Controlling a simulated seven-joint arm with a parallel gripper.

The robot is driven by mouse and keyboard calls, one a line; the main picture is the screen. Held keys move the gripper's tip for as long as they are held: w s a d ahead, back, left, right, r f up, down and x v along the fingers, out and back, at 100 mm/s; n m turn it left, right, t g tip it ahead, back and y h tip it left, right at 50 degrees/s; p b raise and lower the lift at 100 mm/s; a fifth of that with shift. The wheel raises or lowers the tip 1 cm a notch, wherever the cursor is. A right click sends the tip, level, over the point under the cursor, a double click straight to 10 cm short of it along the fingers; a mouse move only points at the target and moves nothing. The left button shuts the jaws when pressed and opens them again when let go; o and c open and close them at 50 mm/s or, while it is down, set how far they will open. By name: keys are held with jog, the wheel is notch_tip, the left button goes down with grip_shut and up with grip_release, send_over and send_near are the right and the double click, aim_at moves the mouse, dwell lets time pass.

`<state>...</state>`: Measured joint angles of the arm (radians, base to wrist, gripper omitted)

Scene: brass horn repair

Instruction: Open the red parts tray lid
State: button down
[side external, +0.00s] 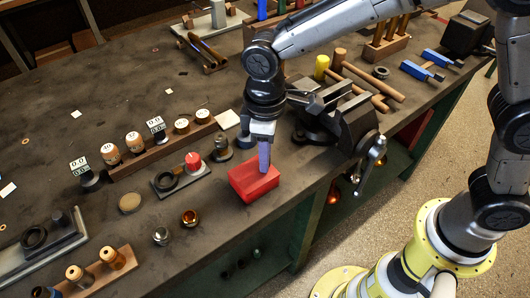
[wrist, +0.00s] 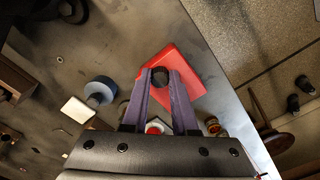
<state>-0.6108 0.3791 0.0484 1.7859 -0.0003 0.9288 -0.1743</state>
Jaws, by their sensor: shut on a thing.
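The red parts tray (side external: 254,188) sits on the dark bench top near its front edge. Its red lid (wrist: 188,62) shows in the wrist view and looks closed, lying flat on the tray. My gripper (side external: 265,169) points down onto the top of the tray. In the wrist view, my gripper (wrist: 160,78) has its two purple fingers over the lid, with a dark round knob between the tips. The fingers are shut on it. They hide part of the lid.
A vise (side external: 340,122) stands behind and right of the tray. A small stand with a red-topped piece (side external: 193,160) is left of it. Brass and steel cups (side external: 189,217) stand front left. Wooden blocks with bottles line the left. The bench edge is close on the right.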

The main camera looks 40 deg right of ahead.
jog(key=d, duration=0.6)
jog(key=shift+d+r, duration=0.1)
jog(key=shift+d, duration=0.1)
jog(key=c, duration=0.7)
grip_release()
notch_tip(320, 180, up, 14)
jog(key=shift+f, duration=0.15)
